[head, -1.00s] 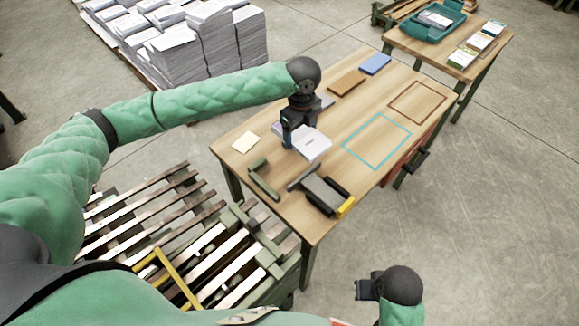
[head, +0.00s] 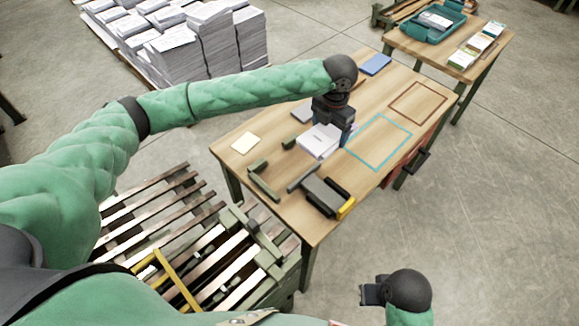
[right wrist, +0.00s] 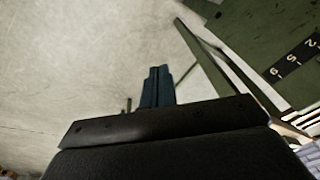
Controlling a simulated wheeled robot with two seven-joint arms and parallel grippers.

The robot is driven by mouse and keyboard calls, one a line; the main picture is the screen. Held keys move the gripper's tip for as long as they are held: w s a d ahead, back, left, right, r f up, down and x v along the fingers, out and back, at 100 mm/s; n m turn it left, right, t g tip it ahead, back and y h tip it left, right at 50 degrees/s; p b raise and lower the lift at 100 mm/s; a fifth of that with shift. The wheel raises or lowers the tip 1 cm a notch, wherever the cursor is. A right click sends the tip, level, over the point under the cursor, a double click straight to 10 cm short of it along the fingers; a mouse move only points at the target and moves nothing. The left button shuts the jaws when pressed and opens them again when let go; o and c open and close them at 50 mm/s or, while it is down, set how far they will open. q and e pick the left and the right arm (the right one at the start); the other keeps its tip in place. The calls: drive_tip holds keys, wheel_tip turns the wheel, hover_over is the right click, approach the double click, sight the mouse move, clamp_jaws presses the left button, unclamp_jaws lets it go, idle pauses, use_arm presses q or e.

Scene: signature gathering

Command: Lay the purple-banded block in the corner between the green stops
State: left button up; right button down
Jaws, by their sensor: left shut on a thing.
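My left gripper (head: 335,122) is shut on a white block (head: 319,141) over the middle of the table (head: 230,158). The block lies left of the cyan outline. I cannot make out a purple band clearly, as the gripper covers its far side. Green stops form a corner on the near left of the table: a long bar (head: 265,188) and a short bar (head: 258,167). Another small green piece (head: 288,143) lies farther back, left of the held block. My right gripper (head: 371,293) is off the table, low in the head view; its fingers (right wrist: 157,86) are together and empty.
A grey and black tool with a yellow end (head: 325,194) lies right of the stops. A cyan outline (head: 352,158) and brown outline (head: 400,98) mark bare wood. A blue block (head: 375,65) and a cream pad (head: 245,143) lie on the table. A slatted rack (head: 165,210) stands in front.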

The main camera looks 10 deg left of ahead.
use_arm(q)
drive_tip(key=shift+s+a+f, duration=0.1)
drive_tip(key=shift+a, duration=0.2)
drive_tip(key=p, duration=0.4)
hover_over(289, 167)
wheel_tip(289, 167, down, 7)
drive_tip(key=shift+a+r, duration=0.15)
drive_tip(key=shift+f, duration=0.35)
drive_tip(key=shift+f+p, duration=0.4)
drive_tip(key=shift+f, duration=1.25)
use_arm(e)
wheel_tip(289, 167, down, 20)
drive_tip(key=w, duration=0.2)
use_arm(q)
drive_tip(key=shift+f, duration=0.1)
drive_tip(key=o, duration=1)
drive_tip(key=shift+c, duration=0.2)
use_arm(e)
drive_tip(key=shift+s, duration=0.1)
